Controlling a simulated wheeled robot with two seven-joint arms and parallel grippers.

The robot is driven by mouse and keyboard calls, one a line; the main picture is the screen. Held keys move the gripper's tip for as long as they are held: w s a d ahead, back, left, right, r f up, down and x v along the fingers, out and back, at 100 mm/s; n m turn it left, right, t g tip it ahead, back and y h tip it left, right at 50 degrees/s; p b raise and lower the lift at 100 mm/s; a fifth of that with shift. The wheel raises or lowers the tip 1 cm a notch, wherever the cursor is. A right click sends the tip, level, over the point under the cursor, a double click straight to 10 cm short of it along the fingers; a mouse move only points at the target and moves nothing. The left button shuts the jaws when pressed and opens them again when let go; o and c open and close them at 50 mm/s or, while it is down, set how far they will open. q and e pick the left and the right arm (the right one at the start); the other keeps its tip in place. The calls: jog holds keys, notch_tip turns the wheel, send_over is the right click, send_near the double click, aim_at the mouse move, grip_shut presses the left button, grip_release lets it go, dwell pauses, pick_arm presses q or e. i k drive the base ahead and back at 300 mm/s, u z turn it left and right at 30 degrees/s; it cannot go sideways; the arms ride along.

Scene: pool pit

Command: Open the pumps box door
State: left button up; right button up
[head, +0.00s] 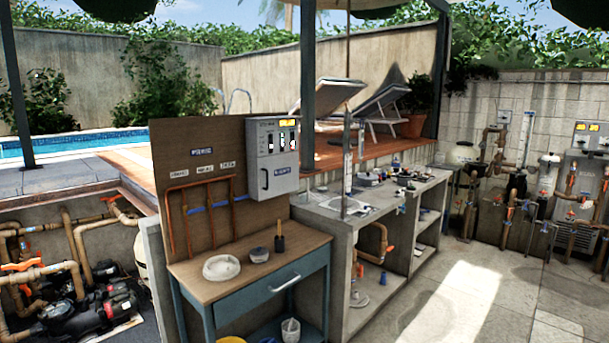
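A light grey control box (257,150) hangs on the right part of an upright brown board (165,140) behind a workbench. It is the likely pumps box, but its small blue label is too small to read. Its front has a lit yellow display (287,123), several dark switches or gauges below it, and a dark vertical handle (264,180) at the lower left. Its door looks shut. Neither of my grippers is in view.
The workbench (190,271) below the box holds a white bowl (221,268), a small dark-topped dish (258,255) and an upright dark tool (280,240). A concrete counter with items stands to the right. Pumps and pipes fill the lower left. Open floor (470,290) lies at right.

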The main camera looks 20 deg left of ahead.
aim_at(277, 174)
jog(key=z, duration=0.05)
jog(key=i, duration=2.05)
jog(key=u, duration=1.3)
jog(key=i, duration=1.15)
jog(key=u, duration=1.2)
